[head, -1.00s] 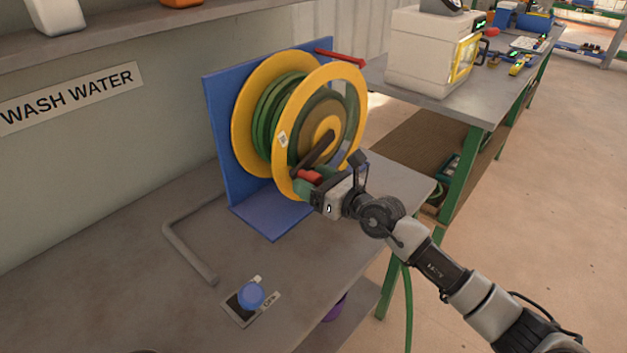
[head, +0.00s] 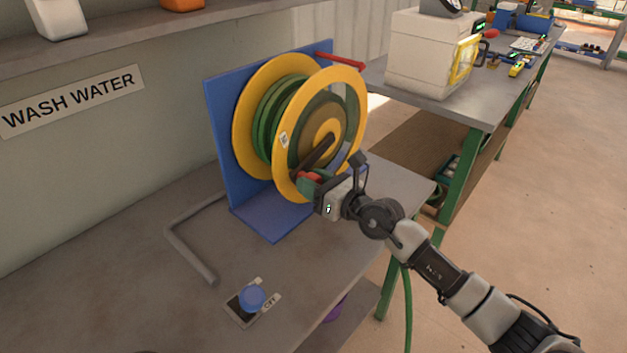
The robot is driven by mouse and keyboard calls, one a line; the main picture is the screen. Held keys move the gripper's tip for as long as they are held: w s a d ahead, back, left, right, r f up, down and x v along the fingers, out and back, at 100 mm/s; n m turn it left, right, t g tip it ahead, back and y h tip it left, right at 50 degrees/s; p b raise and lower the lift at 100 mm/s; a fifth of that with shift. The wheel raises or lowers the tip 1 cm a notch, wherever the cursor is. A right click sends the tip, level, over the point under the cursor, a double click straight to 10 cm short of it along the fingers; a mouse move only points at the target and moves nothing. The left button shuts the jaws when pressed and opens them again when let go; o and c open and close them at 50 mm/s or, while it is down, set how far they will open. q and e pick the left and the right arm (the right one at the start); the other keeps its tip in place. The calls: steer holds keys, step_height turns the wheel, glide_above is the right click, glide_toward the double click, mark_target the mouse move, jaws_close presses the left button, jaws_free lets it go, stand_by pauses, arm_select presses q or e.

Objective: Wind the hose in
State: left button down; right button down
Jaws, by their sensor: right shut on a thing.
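The hose reel (head: 250,118) has yellow flanges and stands on a blue bracket (head: 222,130) on the bench. Green hose (head: 268,115) is wound on its drum. A length of green hose (head: 408,310) also hangs down past the bench's right edge. A dark crank arm (head: 318,152) runs from the hub down to a red handle (head: 309,179). My right gripper (head: 311,185) is shut on the red handle at the reel's lower front; its fingertips are partly hidden. My left gripper is out of view.
A blue knob (head: 252,297) on a plate marked OFF and a bent grey pipe (head: 188,252) are on the bench (head: 120,290). A red bar (head: 342,60) sticks out from the bracket's top. A white machine (head: 425,55) stands on the bench behind.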

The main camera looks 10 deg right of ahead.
mark_target(303, 117)
steer(key=r+m+p, duration=0.2)
steer(key=p, duration=0.1)
steer(key=r+m+p, duration=0.1)
steer(key=r+p, duration=0.1)
steer(key=p, duration=0.1)
steer(key=r+m+p, duration=0.2)
steer(key=p, duration=0.1)
steer(key=shift+s+a+r+m+p, duration=0.1)
steer(key=shift+s+a+m+p, duration=0.05)
steer(key=shift+a+m+p, duration=0.2)
steer(key=r+m+p, duration=0.1)
steer(key=p, duration=0.1)
steer(key=d+r+m+p, duration=0.1)
steer(key=r+m+p, duration=0.1)
steer(key=w+r+m+p, duration=0.1)
steer(key=m+p, duration=0.1)
steer(key=p, duration=0.1)
steer(key=shift+w+d+r, duration=0.1)
steer(key=shift+d+r, duration=0.2)
steer(key=shift+d, duration=0.1)
steer(key=shift+w+d+r+m+p, duration=0.25)
steer(key=shift+r+m+p, duration=0.1)
steer(key=shift+m+p, duration=0.25)
steer(key=shift+w+d+r+m+p, duration=0.15)
steer(key=shift+d+r+m+p, duration=0.15)
steer(key=shift+m, duration=0.35)
steer(key=shift+w+d+r+m+p, duration=0.35)
steer(key=shift+d+m+p, duration=0.1)
steer(key=shift+m+p, duration=0.3)
